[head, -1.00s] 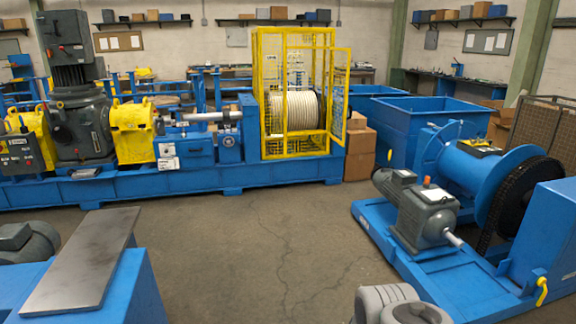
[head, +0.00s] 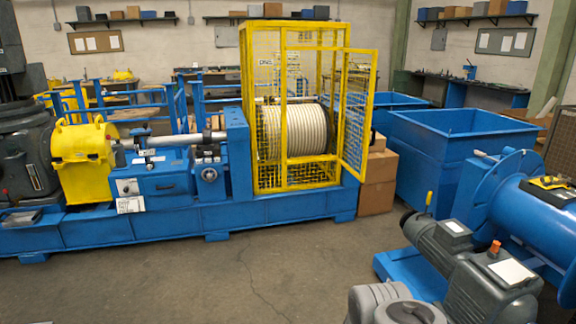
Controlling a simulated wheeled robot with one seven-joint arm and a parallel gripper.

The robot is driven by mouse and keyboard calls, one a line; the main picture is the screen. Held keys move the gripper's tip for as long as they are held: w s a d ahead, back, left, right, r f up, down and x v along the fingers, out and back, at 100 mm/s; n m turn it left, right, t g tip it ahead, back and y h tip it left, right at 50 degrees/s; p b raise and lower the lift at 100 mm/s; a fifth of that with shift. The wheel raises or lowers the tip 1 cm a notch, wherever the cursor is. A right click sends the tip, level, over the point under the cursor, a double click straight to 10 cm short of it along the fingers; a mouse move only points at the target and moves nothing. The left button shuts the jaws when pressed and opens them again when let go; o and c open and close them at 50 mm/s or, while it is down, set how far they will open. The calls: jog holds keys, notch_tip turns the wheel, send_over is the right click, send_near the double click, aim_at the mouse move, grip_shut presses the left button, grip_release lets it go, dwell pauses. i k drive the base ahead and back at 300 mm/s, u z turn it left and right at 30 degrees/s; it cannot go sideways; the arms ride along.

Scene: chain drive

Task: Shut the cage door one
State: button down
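A yellow mesh cage (head: 247,130) stands on the blue machine bed around a drum wound with pale rope (head: 296,133). My gripper is not in view; only a grey rounded part of my arm shows at the bottom right of centre.
Cardboard boxes (head: 377,183) stand just behind and right of the open door. Blue bins (head: 450,165) are farther right. A grey motor (head: 470,265) and blue drum (head: 540,215) fill the lower right. The floor (head: 270,270) in front of the cage is clear.

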aim_at(365, 137)
jog(key=i, duration=1.15)
jog(key=z, duration=0.55)
jog(key=i, duration=2.8)
jog(key=u, duration=1.25)
